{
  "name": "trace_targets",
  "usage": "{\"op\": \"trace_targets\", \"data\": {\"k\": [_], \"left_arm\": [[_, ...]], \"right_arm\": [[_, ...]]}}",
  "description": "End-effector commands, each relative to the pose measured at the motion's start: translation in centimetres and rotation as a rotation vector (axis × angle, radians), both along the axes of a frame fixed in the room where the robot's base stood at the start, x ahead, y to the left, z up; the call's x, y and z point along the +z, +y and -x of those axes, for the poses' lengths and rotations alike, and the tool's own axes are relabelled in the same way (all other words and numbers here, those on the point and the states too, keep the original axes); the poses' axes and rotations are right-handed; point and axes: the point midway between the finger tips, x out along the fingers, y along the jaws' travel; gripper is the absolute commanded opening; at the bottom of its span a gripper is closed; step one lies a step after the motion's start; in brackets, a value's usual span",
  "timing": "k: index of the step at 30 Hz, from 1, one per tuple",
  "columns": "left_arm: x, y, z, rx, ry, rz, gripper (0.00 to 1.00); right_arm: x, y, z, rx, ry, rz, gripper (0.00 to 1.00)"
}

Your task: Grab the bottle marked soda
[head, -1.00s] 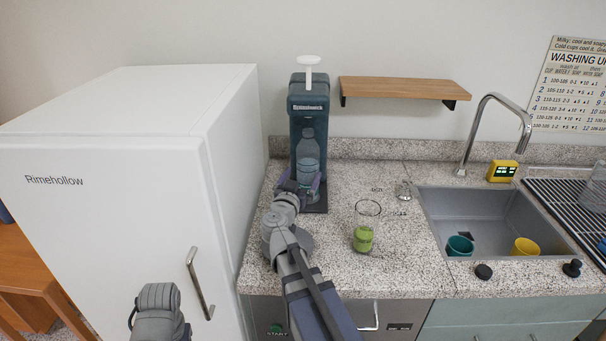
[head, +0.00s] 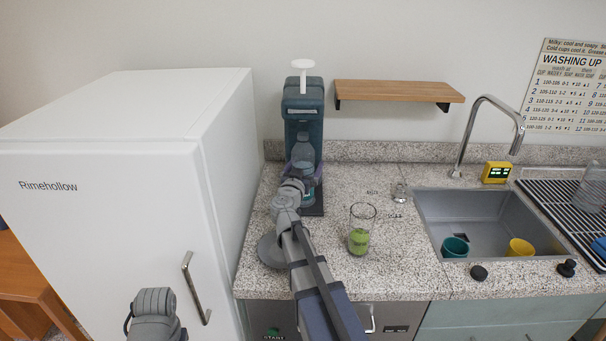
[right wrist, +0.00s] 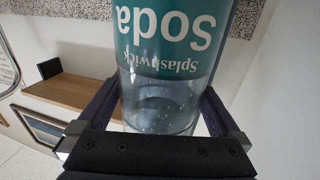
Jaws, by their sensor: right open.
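The clear bottle (head: 303,150) stands upright in the bay of the dark teal machine (head: 303,103) at the back left of the counter. In the right wrist view the bottle (right wrist: 165,65) shows a teal label reading "Splashwick soda", upside down in that picture. My right gripper (head: 303,174) is at the bottle's lower half in the head view. Its purple fingers stand on either side of the bottle in the right wrist view, open, with the bottle between them. My left gripper is not visible; only a grey part of my left arm shows at lower left.
A glass (head: 361,228) with green contents stands right of my right arm. The sink (head: 470,208) holds a teal cup (head: 455,246) and a yellow cup (head: 520,247). A white fridge (head: 110,200) stands close on the left. A wooden shelf (head: 398,91) hangs on the wall.

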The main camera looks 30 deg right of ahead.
Motion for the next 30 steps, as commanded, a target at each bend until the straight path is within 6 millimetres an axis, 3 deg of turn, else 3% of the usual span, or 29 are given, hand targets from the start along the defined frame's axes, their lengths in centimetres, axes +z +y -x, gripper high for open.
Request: {"op": "trace_targets", "data": {"k": [5,30], "left_arm": [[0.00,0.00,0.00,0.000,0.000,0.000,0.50],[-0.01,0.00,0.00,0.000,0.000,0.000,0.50]], "right_arm": [[0.00,-0.01,0.02,0.000,0.000,0.000,1.00],[-0.01,0.01,0.04,0.000,0.000,0.000,0.07]]}}
